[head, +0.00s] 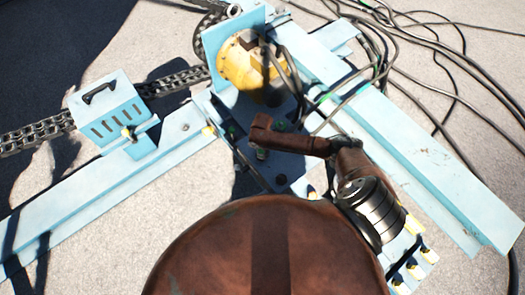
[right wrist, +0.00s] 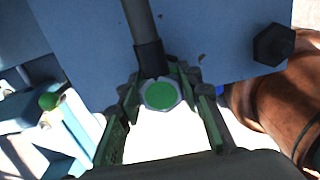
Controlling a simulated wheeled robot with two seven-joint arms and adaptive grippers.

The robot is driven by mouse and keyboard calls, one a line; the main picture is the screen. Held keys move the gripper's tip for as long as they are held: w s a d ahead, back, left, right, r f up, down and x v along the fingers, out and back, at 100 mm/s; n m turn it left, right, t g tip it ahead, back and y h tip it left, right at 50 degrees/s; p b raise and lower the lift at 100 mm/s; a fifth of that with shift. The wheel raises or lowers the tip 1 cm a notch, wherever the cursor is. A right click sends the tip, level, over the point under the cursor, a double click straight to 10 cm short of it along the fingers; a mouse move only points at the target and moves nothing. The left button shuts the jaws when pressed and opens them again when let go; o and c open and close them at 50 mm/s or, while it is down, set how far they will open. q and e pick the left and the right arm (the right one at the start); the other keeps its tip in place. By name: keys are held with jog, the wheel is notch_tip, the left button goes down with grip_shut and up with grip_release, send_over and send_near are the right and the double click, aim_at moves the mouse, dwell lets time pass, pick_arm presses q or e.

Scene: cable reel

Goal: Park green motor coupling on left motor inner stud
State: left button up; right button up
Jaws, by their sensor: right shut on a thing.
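In the right wrist view a round green coupling face (right wrist: 160,95) with a pale rim sits between the dark green fingers of my right gripper (right wrist: 160,88). The fingers are shut on the coupling, one on each side. A grey cable with a black sleeve (right wrist: 150,58) runs up from it. A blue plate (right wrist: 205,35) with a dark bolt (right wrist: 275,45) lies behind it. I cannot tell whether the coupling touches a stud. The yellow motor (head: 245,68) stands at upper centre in the head view. My right gripper is hard to make out there. My left gripper does not show.
A rusty brown cylinder (right wrist: 280,105) is close to the right of the gripper. A green knob (right wrist: 48,101) on blue metalwork is at the left. In the head view black cables (head: 440,75) lie at upper right, and a blue beam (head: 430,185) crosses the right side.

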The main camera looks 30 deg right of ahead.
jog(key=shift+f, duration=0.1)
jog(key=o, duration=1.3)
jog(key=shift+o, duration=0.2)
notch_tip(320, 180, up, 12)
